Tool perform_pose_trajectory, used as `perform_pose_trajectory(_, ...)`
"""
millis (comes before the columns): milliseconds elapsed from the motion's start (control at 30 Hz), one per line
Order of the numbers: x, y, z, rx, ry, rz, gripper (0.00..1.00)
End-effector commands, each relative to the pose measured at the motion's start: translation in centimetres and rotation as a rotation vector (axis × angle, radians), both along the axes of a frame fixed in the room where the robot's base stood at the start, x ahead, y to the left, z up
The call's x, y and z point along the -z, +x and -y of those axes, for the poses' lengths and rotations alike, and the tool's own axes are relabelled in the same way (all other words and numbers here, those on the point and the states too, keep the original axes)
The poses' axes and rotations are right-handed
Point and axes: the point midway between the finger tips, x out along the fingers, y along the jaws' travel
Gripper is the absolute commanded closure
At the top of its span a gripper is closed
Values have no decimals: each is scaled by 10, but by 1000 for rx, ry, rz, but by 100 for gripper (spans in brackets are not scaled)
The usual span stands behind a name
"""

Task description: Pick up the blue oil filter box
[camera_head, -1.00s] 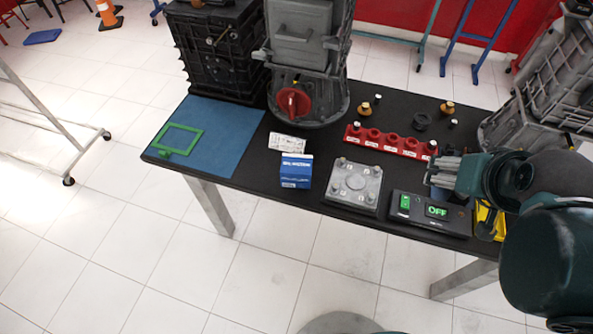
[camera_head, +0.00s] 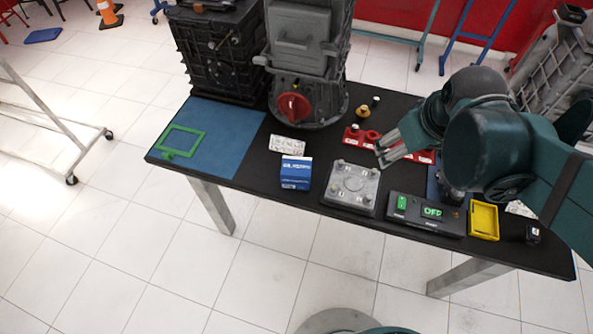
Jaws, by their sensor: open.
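The blue oil filter box (camera_head: 296,173) is a small blue and white carton with white lettering. It sits on the black table near its front edge, left of a grey metal plate. My gripper (camera_head: 383,157) is open and empty, to the right of the box and apart from it. Its fingers point left, over the area between the grey plate and the red rack. My arm hides part of the rack and the table's right side.
The grey bolted plate (camera_head: 352,187) and a black panel reading OFF (camera_head: 424,213) stand right of the box. A white card (camera_head: 288,145) and a machine with a red knob (camera_head: 294,106) are behind it. The red rack (camera_head: 364,139) is behind the plate. A blue mat (camera_head: 226,122) lies left.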

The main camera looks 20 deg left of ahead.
Motion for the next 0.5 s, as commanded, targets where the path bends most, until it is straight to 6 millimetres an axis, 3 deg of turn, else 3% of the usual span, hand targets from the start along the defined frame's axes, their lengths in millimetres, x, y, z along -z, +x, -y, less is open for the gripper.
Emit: perform_pose_trajectory(500, 22, 24, -83, -338, -105, -94, 37)
